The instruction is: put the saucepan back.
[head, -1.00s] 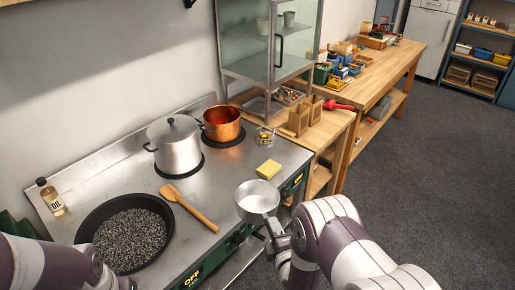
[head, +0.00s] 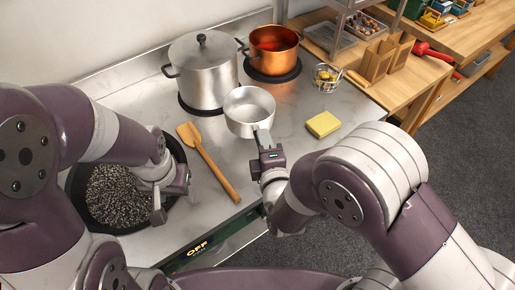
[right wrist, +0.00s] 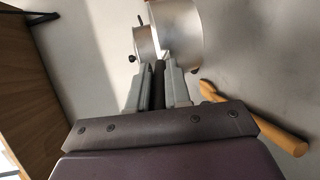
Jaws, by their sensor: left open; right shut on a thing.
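The small metal saucepan (head: 250,108) is over the stovetop, in front of the large lidded pot. My right gripper (head: 264,138) is shut on its handle, which points toward me. The right wrist view shows the saucepan (right wrist: 145,42) beyond the jaws (right wrist: 158,75); I cannot tell whether its base touches the surface. My left gripper (head: 172,198) is open above the right side of the black pan (head: 78,208) and holds nothing.
The large lidded pot (head: 203,72) and copper pot (head: 274,50) stand on burners behind. A wooden spatula (head: 210,165) lies left of the saucepan. A yellow sponge (head: 323,124) and a small glass (head: 327,78) are to the right. Bare steel lies between saucepan and sponge.

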